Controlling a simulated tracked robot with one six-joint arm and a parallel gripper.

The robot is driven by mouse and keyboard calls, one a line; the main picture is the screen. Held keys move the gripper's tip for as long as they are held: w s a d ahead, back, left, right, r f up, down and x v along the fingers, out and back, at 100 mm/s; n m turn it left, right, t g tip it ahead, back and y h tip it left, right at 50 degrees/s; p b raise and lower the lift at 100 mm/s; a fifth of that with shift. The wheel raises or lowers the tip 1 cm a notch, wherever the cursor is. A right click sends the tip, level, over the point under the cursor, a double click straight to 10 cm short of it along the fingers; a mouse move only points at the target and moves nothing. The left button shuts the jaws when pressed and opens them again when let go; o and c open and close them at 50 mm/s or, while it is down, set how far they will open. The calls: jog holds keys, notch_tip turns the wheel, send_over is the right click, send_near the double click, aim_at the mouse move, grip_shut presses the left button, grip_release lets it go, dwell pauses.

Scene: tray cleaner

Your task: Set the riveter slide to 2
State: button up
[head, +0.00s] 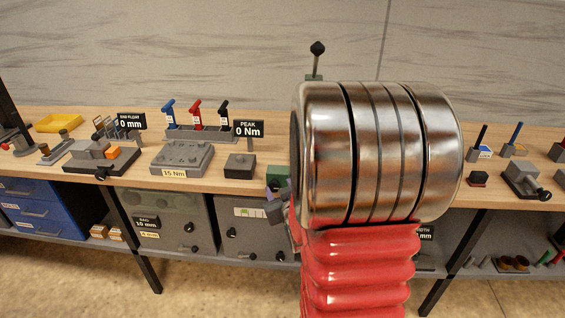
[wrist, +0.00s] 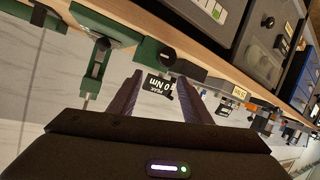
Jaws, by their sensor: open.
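My gripper (wrist: 160,82) is open, with its two dark fingers apart and nothing between them. In the head view its tip (head: 277,207) shows at the bench's front edge, left of my arm. Green metal bench devices (wrist: 94,65) stand close to the gripper in the tilted wrist view; which one is the riveter I cannot tell. In the head view my arm covers most of that area. A green part (head: 278,176) shows left of the arm, and a black-knobbed lever (head: 317,48) rises behind it. No slide scale or number 2 is readable.
A sign reading PEAK 0 Nm (head: 249,129) and a grey block (head: 240,166) stand left of my arm. Further left are a grey plate (head: 182,158) marked 15 Nm and colour-handled drivers (head: 196,115). Grey cabinets (head: 160,220) and blue drawers (head: 40,205) sit under the bench.

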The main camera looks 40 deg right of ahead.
jog(key=s+d+f+m+t+h, duration=0.2)
jog(key=s+d+f+h, duration=0.1)
jog(key=s+d, duration=0.5)
jog(key=shift+d+f+h, duration=0.35)
jog(key=shift+f+h, duration=0.05)
jog(key=shift+f, duration=0.1)
